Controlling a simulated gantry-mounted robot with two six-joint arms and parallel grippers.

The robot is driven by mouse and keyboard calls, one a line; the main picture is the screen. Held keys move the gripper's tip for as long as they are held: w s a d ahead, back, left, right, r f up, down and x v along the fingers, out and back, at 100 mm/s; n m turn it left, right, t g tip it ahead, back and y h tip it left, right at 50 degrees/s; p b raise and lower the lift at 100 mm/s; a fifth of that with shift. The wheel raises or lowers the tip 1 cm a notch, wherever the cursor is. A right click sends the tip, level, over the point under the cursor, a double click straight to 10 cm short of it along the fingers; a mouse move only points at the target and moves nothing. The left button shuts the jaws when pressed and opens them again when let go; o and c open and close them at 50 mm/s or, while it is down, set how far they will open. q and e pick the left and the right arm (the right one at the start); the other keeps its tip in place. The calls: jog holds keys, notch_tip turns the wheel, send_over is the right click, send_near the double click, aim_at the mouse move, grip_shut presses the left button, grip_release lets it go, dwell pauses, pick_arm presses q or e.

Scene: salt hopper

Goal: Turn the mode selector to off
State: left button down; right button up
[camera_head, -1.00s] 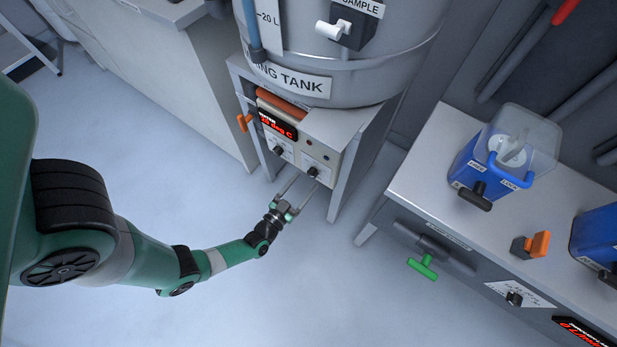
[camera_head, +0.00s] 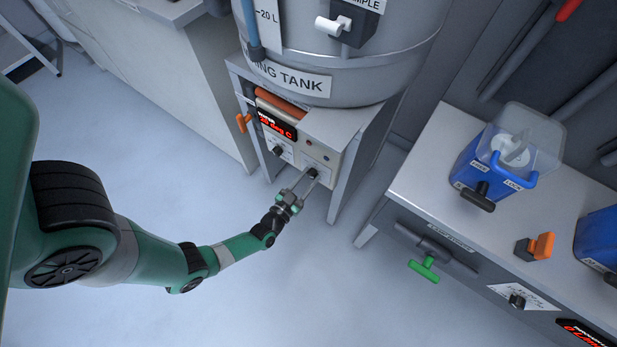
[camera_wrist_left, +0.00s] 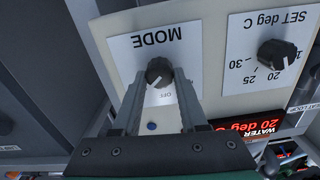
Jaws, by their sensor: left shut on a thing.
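The mode selector (camera_wrist_left: 158,72) is a small black knob on a white plate marked MODE, which reads upside down in the left wrist view. An OFF mark (camera_wrist_left: 167,97) shows just below the knob there. In the head view the knob (camera_head: 314,173) sits on the right of the control panel under the tank. My left gripper (camera_head: 309,179) reaches it from below, its two fingers either side of the knob and shut on it. The fingers also show in the left wrist view (camera_wrist_left: 159,78). Which way the knob points is hard to tell. My right gripper is out of view.
A SET deg C knob (camera_wrist_left: 277,54) and a red water display (camera_wrist_left: 250,125) share the panel. The tank (camera_head: 340,60) stands above it. An orange handle (camera_head: 243,122) sticks out at the left. A bench (camera_head: 430,180) stands at right; the floor between is clear.

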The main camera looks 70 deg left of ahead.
pick_arm(q)
jog(key=shift+n, duration=0.3)
jog(key=n, duration=0.9)
jog(key=shift+s+a, duration=0.1)
dwell(0.5)
jog(key=shift+c, duration=2.2)
grip_release()
